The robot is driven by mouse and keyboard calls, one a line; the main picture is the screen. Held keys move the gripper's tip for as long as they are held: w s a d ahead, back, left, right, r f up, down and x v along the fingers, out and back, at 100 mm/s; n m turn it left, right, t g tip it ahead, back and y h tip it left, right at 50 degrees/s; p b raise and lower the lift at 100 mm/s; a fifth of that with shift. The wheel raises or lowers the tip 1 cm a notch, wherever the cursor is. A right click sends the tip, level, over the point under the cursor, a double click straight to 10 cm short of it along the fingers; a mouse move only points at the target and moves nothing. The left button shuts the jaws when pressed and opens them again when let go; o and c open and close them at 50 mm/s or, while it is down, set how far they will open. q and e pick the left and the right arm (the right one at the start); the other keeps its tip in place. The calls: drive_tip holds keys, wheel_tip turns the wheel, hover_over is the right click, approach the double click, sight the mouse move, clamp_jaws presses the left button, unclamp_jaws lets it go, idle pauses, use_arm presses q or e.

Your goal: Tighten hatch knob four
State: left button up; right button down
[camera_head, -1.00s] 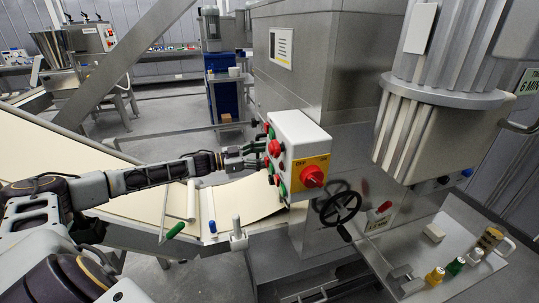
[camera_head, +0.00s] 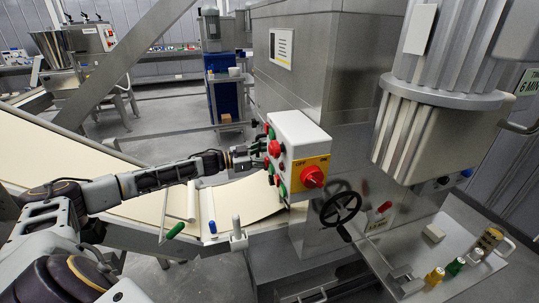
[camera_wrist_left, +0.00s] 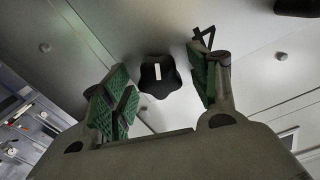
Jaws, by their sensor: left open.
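A black lobed knob (camera_wrist_left: 158,80) with a white mark sits on a pale metal panel (camera_wrist_left: 150,25) in the left wrist view. A black numeral (camera_wrist_left: 205,38), which looks like a 4, is on the panel beside it, partly hidden by a finger. My left gripper (camera_head: 258,154) is open. Its green-padded fingers stand on either side of the knob in the wrist view; I cannot tell whether they touch it. In the head view the gripper is just left of the control box, and the knob is hidden there. My right gripper is not in view.
The control box (camera_head: 303,136) with red and green buttons and a red rotary switch (camera_head: 312,176) is close to my left gripper. A black handwheel (camera_head: 341,207) is below it. A pale conveyor belt (camera_head: 130,190) runs beneath my left arm.

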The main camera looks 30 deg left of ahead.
use_arm(q)
drive_tip(key=shift+c, duration=0.4)
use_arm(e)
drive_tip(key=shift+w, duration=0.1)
use_arm(q)
drive_tip(key=c, duration=1)
drive_tip(key=shift+o, duration=0.2)
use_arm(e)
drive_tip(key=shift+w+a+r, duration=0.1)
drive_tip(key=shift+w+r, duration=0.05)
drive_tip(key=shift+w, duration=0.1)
